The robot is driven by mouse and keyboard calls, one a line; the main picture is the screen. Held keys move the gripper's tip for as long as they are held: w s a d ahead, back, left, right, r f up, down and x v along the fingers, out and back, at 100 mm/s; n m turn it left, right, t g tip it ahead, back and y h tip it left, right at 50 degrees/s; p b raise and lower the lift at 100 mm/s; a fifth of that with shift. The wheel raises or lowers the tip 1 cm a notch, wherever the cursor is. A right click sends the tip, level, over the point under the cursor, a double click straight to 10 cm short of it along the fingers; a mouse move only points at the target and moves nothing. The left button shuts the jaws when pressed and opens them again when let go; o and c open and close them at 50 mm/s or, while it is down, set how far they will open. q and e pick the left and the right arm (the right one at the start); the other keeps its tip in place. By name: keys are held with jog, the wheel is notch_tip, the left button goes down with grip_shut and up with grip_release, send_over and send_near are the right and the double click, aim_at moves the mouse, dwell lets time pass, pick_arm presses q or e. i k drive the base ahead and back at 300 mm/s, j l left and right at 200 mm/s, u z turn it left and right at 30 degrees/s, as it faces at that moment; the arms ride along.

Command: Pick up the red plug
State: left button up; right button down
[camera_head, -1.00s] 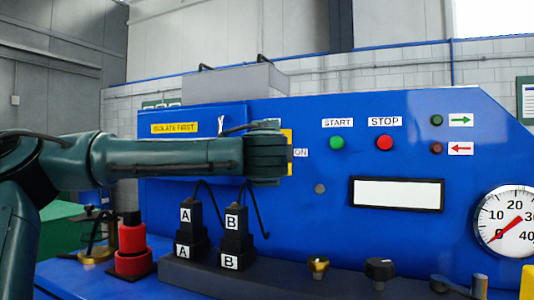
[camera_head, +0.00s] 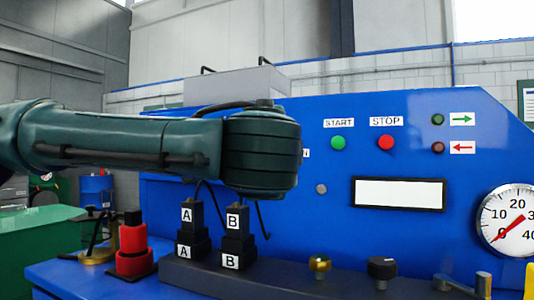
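The red plug (camera_head: 132,240) stands upright at the left end of the blue bench, with a black top and a dark base under it. Its whole front shows and nothing touches it. My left arm comes in from the left and crosses above the plug, ending at a rounded dark green joint in front of the blue panel. No fingers of my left gripper show, so I cannot see what it holds. My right gripper is not in view.
Black plugs A (camera_head: 187,217) and B (camera_head: 237,221) with cables stand in matching sockets right of the red plug. A brass part (camera_head: 97,255) sits to its left. The blue panel (camera_head: 320,240) rises behind. Knobs (camera_head: 382,268) line the front right.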

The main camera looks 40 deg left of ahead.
aim_at(134, 234)
jog(key=k, duration=1)
